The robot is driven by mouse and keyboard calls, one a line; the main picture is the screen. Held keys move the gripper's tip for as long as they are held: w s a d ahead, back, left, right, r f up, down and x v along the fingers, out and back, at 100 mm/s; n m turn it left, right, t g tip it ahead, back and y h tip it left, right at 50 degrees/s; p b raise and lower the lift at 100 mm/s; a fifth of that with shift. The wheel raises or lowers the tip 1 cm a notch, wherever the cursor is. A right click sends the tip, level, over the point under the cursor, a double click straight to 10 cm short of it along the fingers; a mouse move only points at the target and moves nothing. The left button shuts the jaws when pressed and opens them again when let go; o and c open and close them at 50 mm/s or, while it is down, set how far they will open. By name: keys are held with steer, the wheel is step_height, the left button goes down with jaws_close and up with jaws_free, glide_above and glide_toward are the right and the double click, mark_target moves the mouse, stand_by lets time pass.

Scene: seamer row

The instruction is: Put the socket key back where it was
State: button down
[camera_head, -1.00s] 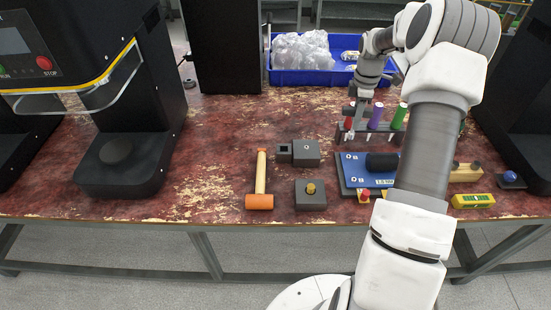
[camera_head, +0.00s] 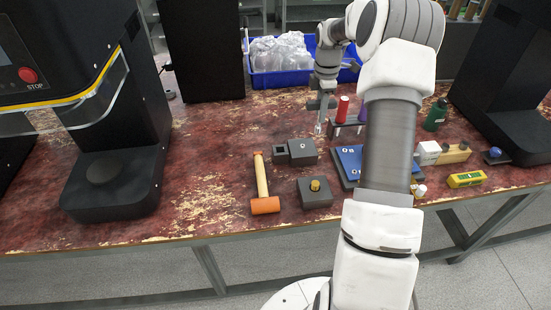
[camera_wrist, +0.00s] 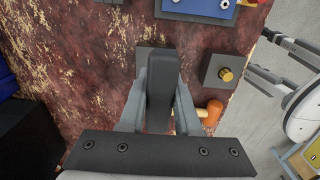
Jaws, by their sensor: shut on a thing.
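My gripper (camera_head: 321,104) points down above the back middle of the table, just left of a tool rack (camera_head: 350,131). In the wrist view my gripper (camera_wrist: 159,100) is shut on a dark, long-handled tool, which I take to be the socket key (camera_wrist: 160,88). In the head view a thin metallic end of the socket key (camera_head: 318,128) shows below the fingers. The rack holds a red-handled tool (camera_head: 342,109) and a purple-handled one (camera_head: 362,112). My arm hides the rack's right part.
In front lie a grey block (camera_head: 302,152), another with a brass knob (camera_head: 314,197), an orange hammer (camera_head: 264,205) and a blue board (camera_head: 348,158). A green bottle (camera_head: 436,114) and yellow level (camera_head: 467,179) are right. A blue bin (camera_head: 285,79) stands behind. Black machines flank the table.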

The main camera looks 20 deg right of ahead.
steer(key=shift+w+a+f+b, duration=0.35)
steer(key=shift+w+a+f, duration=0.2)
steer(key=shift+a+f, duration=1.3)
steer(key=shift+w+a+f+b, duration=0.4)
steer(key=shift+w+a+f, duration=0.1)
steer(key=shift+a+f, duration=1.35)
steer(key=shift+w+a+f+b, duration=0.35)
steer(key=shift+w+a+f, duration=0.2)
steer(key=shift+a+f, duration=1.3)
steer(key=shift+f, duration=0.1)
steer(key=c, duration=0.6)
jaws_free()
